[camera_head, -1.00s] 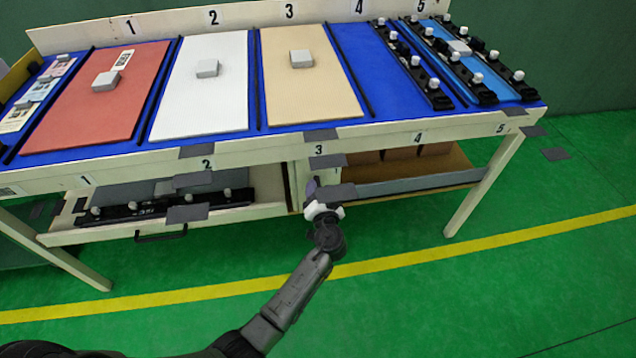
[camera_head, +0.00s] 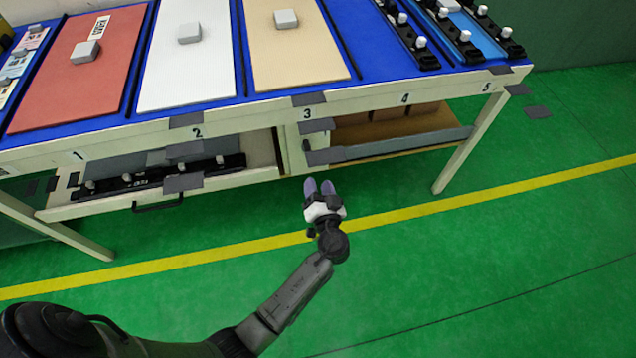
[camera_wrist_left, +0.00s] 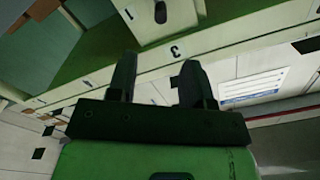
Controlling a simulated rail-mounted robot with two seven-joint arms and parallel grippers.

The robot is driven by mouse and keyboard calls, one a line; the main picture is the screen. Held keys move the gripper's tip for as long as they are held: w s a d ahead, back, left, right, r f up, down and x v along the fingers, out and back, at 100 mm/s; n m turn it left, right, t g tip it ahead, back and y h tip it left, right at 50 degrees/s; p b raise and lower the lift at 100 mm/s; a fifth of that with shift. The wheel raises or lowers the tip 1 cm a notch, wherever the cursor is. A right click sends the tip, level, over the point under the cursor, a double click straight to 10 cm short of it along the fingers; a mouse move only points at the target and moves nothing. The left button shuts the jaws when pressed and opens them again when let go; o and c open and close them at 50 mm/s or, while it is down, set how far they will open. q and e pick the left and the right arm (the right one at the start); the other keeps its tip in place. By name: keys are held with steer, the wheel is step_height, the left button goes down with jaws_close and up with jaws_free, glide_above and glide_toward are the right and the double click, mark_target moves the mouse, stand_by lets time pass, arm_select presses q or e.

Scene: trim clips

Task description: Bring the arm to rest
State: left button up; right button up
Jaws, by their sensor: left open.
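My left arm comes in from the lower left in the head view. Its gripper (camera_head: 319,187) hangs over the green floor in front of the workbench, below the number 3 on the bench edge. Its two fingers are apart with nothing between them. In the left wrist view the same gripper (camera_wrist_left: 159,82) shows two dark fingers spread apart and empty, with the bench edge marked 3 beyond them. The gripper stands clear of the bench. My right gripper is not in view.
The workbench (camera_head: 370,99) holds a red panel (camera_head: 75,95), a white panel (camera_head: 190,75), a tan panel (camera_head: 300,60) and dark clip strips at right. An open drawer (camera_head: 225,176) juts out below, left of the gripper. Green floor (camera_head: 480,260) is free at right.

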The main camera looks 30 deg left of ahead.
arm_select(q)
steer(key=shift+m, duration=0.3)
steer(key=s+d+r+m+g+h+p, duration=0.15)
steer(key=s+r+g+h+p, duration=0.4)
steer(key=s+r+p, duration=0.8)
steer(key=s+d+r+m+g+h+p, duration=0.1)
steer(key=s+r+m+g+h+p, duration=0.2)
steer(key=s+r+h+p, duration=0.95)
steer(key=s+r+y+p, duration=0.2)
steer(key=r+p, duration=1.4)
steer(key=p, duration=0.2)
steer(key=s+r+y+p, duration=0.1)
steer(key=r+y+p, duration=0.1)
steer(key=r+p, duration=1.4)
steer(key=p, duration=0.3)
steer(key=shift+s+d+y, duration=0.25)
steer(key=shift+s+y, duration=0.05)
steer(key=shift+s, duration=0.1)
steer(key=shift+r+n, duration=0.1)
steer(key=shift+n, duration=0.15)
